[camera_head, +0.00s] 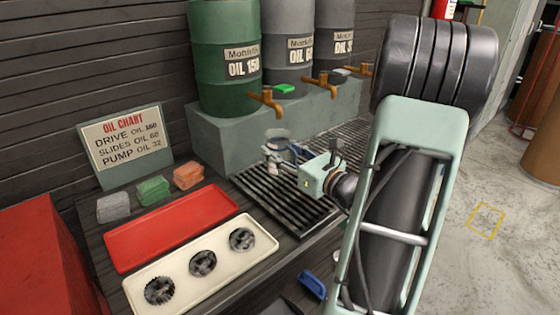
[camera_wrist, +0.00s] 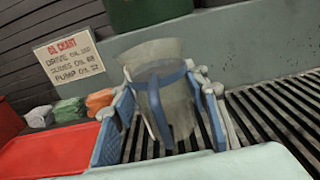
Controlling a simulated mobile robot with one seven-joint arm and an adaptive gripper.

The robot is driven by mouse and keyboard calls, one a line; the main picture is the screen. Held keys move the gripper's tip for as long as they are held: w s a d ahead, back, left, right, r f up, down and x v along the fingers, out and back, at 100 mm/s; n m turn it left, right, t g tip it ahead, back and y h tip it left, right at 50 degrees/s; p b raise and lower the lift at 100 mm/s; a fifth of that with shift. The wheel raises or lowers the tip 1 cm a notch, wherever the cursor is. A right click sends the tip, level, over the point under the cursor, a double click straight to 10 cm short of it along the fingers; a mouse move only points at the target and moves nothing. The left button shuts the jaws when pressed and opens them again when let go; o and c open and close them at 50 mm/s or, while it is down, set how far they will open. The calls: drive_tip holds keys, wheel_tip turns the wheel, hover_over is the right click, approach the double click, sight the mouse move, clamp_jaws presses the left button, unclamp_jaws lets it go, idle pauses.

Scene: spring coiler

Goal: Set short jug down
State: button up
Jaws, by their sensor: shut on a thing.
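The short jug (camera_wrist: 152,58) is a pale, see-through vessel with a blue band and handle, nearly upright with a slight tilt in the wrist view. My gripper (camera_wrist: 168,112) is shut around it, with a blue pad on each side. In the head view the jug (camera_head: 277,138) shows small at the end of my gripper (camera_head: 279,160), over the black slatted grate (camera_head: 262,192). I cannot tell whether its base touches the grate. Its lower part is partly hidden by my gripper in the head view.
Behind stand a green drum (camera_head: 224,60) and two grey drums with brass taps on a grey-green ledge (camera_head: 225,140). A red tray (camera_head: 170,228), a cream tray with three gears (camera_head: 133,284), coloured cloths and an oil chart (camera_head: 125,142) are left. Bare grate shows right of the jug.

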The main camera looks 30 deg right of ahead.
drive_tip(key=shift+f+b, duration=0.35)
drive_tip(key=shift+f, duration=1.05)
drive_tip(key=shift+f, duration=0.1)
drive_tip(key=o, duration=1.3)
drive_tip(key=shift+f, duration=0.1)
drive_tip(key=shift+c, duration=0.2)
drive_tip(key=shift+r, duration=0.2)
drive_tip(key=s, duration=0.4)
drive_tip(key=s+d+p, duration=0.1)
drive_tip(key=s, duration=0.7)
drive_tip(key=shift+d, duration=0.35)
